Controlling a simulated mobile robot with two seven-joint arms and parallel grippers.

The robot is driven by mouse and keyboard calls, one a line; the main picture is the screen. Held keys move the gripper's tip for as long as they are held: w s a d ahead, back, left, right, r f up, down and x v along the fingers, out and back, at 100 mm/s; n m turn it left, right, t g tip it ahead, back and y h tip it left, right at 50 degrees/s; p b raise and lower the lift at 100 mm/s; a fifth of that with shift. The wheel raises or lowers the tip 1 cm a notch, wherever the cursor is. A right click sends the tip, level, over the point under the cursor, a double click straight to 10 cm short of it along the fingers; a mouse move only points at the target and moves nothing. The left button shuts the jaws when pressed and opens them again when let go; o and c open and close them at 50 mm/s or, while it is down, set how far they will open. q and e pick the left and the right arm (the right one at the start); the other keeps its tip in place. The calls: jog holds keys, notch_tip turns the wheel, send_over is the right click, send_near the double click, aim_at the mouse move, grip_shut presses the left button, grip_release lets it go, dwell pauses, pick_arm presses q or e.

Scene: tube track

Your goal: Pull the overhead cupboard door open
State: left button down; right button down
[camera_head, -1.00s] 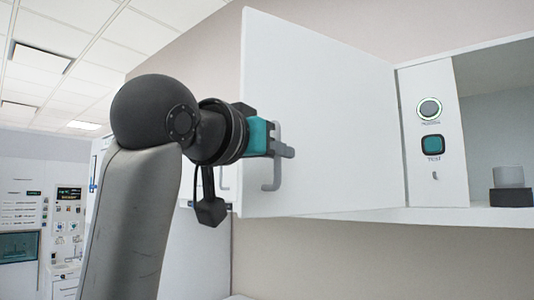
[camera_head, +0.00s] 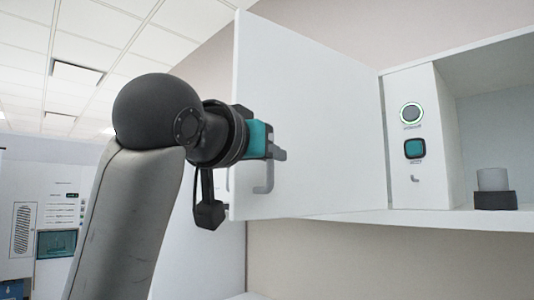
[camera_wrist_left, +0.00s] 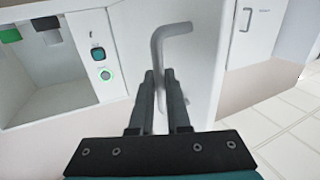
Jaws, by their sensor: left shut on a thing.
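The overhead cupboard door (camera_head: 310,130) is a white panel that stands swung out from the cupboard, well open. Its grey bar handle (camera_head: 266,178) is near the door's free edge. My left gripper (camera_head: 278,153) is at this handle, with its fingers closed around the bar. In the left wrist view the two dark fingers (camera_wrist_left: 161,100) lie on either side of the grey handle (camera_wrist_left: 168,38). The door (camera_wrist_left: 200,70) also shows there. My right gripper is in neither view.
The open cupboard (camera_head: 490,80) shows a shelf with a grey cup on a dark block (camera_head: 495,198). A panel with a round button (camera_head: 411,112) and a teal button (camera_head: 414,148) is beside the door's hinge side. Wall units (camera_head: 40,215) stand at the far left.

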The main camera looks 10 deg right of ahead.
pick_arm(q)
jog(key=shift+r, duration=0.15)
jog(key=c, duration=1.3)
grip_release()
jog(key=o, duration=0.4)
jog(key=shift+d, duration=0.2)
jog(key=shift+a, duration=0.1)
jog(key=b+v, duration=0.5)
jog(key=v, duration=1)
jog(key=shift+a, duration=0.1)
